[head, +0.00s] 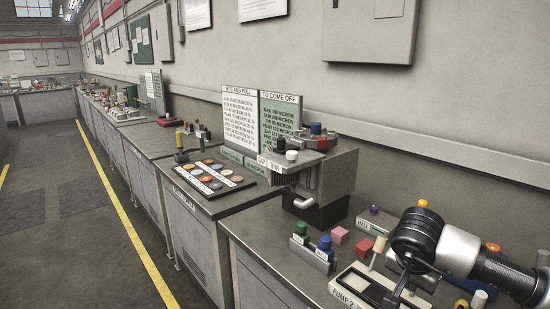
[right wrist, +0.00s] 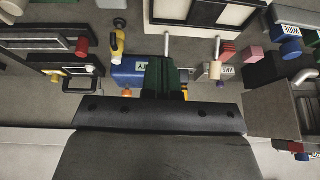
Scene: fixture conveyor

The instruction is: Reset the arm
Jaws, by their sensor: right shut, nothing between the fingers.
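My right arm reaches in from the lower right of the head view, with its dark wrist above the near bench. My right gripper (head: 396,288) is partly hidden by the wrist there, close to the white-topped "PUMP 2" fixture (head: 353,291). In the right wrist view the gripper (right wrist: 166,68) points out over the bench top, with its dark fingers together and nothing held. My left arm is not in view.
Green and blue knobbed blocks (head: 311,252), a pink cube (head: 340,235) and several small pegs stand on the near bench. A grey machine (head: 330,180) stands behind them. A tray of coloured discs (head: 212,178) lies further left. The floor aisle (head: 60,220) is clear.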

